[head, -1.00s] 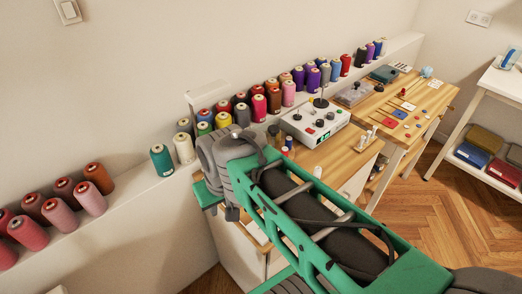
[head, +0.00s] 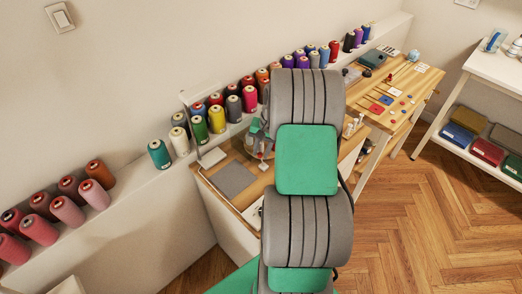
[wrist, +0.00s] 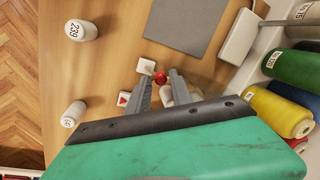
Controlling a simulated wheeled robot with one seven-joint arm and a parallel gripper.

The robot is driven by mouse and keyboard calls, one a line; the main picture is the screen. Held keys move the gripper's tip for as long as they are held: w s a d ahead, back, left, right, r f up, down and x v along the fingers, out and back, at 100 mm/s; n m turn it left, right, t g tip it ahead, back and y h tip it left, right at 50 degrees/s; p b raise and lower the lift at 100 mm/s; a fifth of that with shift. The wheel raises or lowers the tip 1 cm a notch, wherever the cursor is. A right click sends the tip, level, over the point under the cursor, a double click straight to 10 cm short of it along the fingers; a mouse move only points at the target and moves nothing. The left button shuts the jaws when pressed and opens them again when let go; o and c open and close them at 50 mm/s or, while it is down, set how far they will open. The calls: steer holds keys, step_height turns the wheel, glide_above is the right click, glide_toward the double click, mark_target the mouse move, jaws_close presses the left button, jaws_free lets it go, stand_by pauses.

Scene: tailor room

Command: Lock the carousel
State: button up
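I cannot pick out the carousel for certain in either view; my arm covers much of the wooden table in the head view. In the wrist view, a small red ball (wrist: 160,77) shows between the fingertips of my gripper (wrist: 161,81). The two grey fingers are apart, and I cannot tell whether they touch the ball. Small white square tabs lie close by: one (wrist: 146,66) beside the ball, and one with a red triangle (wrist: 124,98) left of the fingers. A pale rounded part is partly hidden behind the right finger.
Thread spools (head: 217,119) line the wall ledge. A second table (head: 424,77) with small coloured pieces stands at right.

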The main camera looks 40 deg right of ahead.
steer(key=shift+f, duration=0.45)
jaws_close()
